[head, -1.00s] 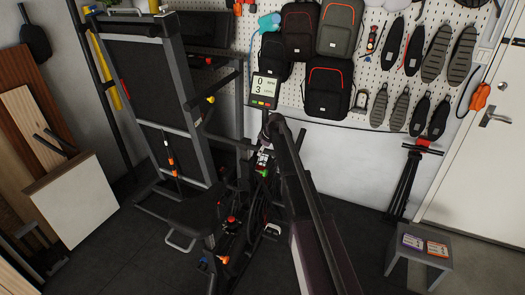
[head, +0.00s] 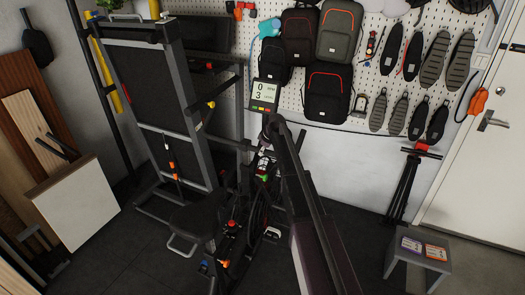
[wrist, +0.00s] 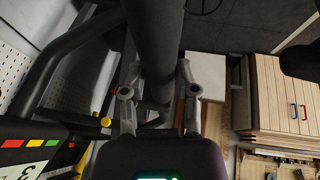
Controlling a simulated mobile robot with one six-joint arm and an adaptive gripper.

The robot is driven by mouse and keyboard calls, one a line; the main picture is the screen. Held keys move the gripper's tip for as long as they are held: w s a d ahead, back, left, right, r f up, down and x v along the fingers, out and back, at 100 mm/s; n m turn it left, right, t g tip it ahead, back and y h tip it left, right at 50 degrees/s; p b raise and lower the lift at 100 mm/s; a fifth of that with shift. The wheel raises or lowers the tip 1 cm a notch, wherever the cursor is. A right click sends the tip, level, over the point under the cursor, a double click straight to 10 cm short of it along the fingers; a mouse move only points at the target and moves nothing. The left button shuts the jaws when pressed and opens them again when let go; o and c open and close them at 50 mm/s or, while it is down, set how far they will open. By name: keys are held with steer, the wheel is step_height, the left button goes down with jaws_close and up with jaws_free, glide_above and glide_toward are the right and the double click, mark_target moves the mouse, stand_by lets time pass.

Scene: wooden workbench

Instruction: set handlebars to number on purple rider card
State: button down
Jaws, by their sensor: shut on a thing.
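My gripper (wrist: 157,95) is shut on a thick dark tube of the handlebars (wrist: 153,35), with one grey finger on each side of it. In the head view my arm hides most of the handlebars, and my gripper (head: 263,165) is small and dark there. The exercise bike's console (head: 265,94) shows 0 above 3, with coloured buttons below. Part of the console (wrist: 30,150) shows at the lower left of the wrist view. The purple rider card (head: 411,244) lies on a grey stool at the lower right. Its number is too small to read.
An orange card (head: 436,252) lies beside the purple one on the grey stool (head: 405,277). A folded treadmill (head: 165,115) stands left of the bike. Backpacks (head: 328,90) and shoes hang on the pegboard behind. The floor between bike and stool is mostly clear.

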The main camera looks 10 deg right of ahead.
steer(key=shift+w+r+p, duration=0.1)
steer(key=shift+r+p, duration=1.3)
steer(key=shift+r, duration=0.45)
steer(key=shift+c, duration=1.8)
jaws_free()
steer(key=shift+f, duration=0.1)
steer(key=shift+f, duration=0.15)
